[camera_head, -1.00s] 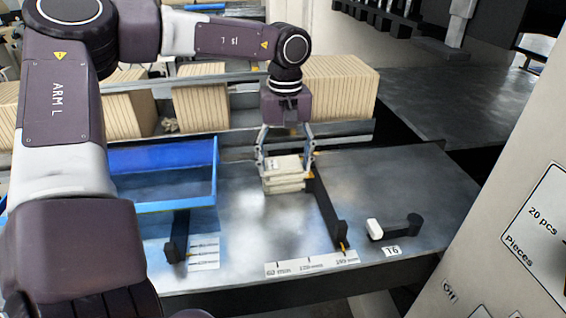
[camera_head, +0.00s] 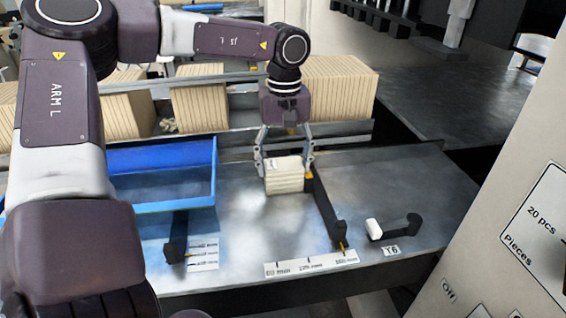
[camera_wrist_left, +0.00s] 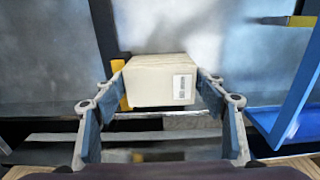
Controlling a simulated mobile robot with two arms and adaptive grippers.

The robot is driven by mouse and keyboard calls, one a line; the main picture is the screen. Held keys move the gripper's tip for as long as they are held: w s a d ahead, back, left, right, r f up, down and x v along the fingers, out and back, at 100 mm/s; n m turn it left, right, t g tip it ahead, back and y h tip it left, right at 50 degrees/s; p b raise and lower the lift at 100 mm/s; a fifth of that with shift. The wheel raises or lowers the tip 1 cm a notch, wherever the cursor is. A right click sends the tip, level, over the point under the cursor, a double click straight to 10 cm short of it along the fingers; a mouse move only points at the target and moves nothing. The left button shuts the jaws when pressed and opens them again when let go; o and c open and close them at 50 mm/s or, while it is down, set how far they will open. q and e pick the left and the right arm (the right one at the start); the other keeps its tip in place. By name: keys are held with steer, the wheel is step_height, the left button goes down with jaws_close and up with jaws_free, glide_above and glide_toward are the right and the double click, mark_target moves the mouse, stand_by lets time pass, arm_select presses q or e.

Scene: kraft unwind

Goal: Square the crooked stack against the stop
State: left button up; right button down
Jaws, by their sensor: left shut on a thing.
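The stack (camera_head: 284,182) of pale cream packs stands on the metal table, its layers looking nearly flush. The stop (camera_head: 327,208), a long black bar, runs along its right side; the stack's right side is close to or touching the bar's far end. My left gripper (camera_head: 285,170) points down and is shut across the stack, a finger on each side. In the left wrist view, the top pack (camera_wrist_left: 150,84) with a small printed label sits between the fingers. The lower layers are mostly hidden there. My right gripper is not in view.
A blue tray (camera_head: 163,207) is at the left of the table. A ruler strip (camera_head: 311,264) lies along the front edge. A black lever with a white knob (camera_head: 373,229) is right of the stop. Larger striped stacks (camera_head: 340,88) stand behind a rail.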

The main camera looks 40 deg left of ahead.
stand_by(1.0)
arm_select(q)
steer(key=o, duration=1.2)
steer(key=shift+o, duration=0.2)
steer(key=shift+f, duration=0.1)
step_height(320, 180, up, 12)
